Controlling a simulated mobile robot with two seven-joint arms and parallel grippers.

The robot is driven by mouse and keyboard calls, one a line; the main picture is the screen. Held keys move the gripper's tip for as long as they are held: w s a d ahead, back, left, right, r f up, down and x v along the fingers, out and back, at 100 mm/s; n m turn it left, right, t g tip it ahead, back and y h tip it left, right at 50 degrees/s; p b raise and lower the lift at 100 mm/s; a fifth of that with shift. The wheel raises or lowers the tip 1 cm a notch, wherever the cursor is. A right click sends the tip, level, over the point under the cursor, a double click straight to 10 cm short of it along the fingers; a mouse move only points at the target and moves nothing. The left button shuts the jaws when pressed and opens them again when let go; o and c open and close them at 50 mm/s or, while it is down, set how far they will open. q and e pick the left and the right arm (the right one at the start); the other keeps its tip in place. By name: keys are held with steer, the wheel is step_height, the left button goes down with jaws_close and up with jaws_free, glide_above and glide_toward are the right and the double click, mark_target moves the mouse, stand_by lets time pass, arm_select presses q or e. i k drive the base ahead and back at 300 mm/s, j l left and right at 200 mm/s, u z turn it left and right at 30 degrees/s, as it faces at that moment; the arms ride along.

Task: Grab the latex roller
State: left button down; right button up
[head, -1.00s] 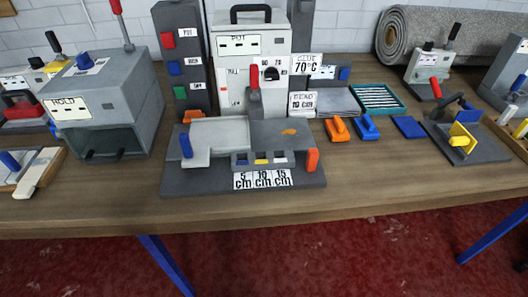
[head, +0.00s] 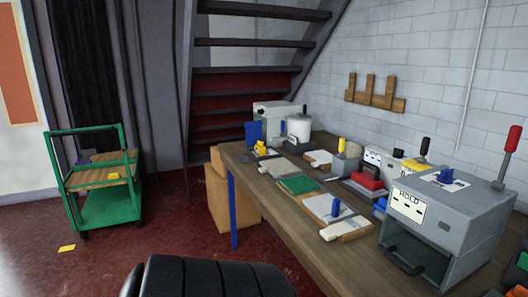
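I cannot tell for certain which thing is the latex roller. A white cylinder (head: 299,127) stands in a dark holder at the far end of the table. A yellow-handled grey tool (head: 346,160) stands behind the boards, beside a red and grey device (head: 367,180). Neither of my grippers is in view.
The wooden table (head: 310,243) runs from far centre to near right. A grey HOLD machine (head: 452,225) stands at its near end. A green cart (head: 113,210) stands at left, with a yellow piece (head: 67,249) on the red floor. A cardboard box (head: 217,195) is beside the table.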

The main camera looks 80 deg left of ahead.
mark_target(260, 148)
steer(key=u, duration=2.55)
steer(key=i+z, duration=0.15)
steer(key=z, duration=0.7)
steer(key=i+j+z, duration=0.45)
steer(key=j, duration=0.2)
steer(key=i+j+z, duration=0.2)
steer(key=j, duration=0.15)
steer(key=j+z, duration=0.2)
steer(key=j, duration=0.2)
steer(key=i+j+z, duration=0.2)
steer(key=j, duration=0.2)
steer(key=k, duration=0.1)
